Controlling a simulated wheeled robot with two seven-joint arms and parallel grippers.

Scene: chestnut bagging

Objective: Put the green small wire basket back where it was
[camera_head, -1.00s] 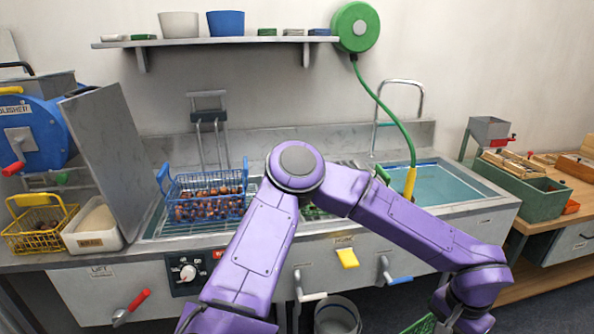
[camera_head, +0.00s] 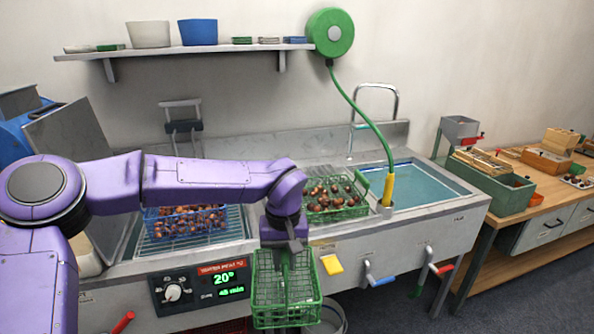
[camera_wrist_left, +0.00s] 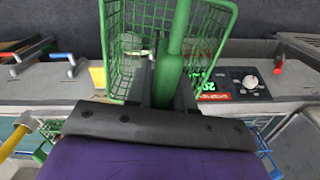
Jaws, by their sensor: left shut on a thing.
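The green small wire basket (camera_head: 286,300) hangs in front of the counter's front edge, left of the yellow tag; it looks empty. It also shows in the left wrist view (camera_wrist_left: 125,45). My left gripper (camera_head: 286,250), on the purple arm, is shut on the basket's green handle (camera_wrist_left: 170,75). The handle stands between the dark fingers in the left wrist view. My right gripper is in neither view.
A green basket of chestnuts (camera_head: 337,212) stands at the counter's middle, left of the water sink (camera_head: 440,190). A blue basket of chestnuts (camera_head: 190,236) is in the left basin, partly behind my arm. A control panel (camera_head: 200,289) and coloured levers (camera_head: 380,281) line the counter front.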

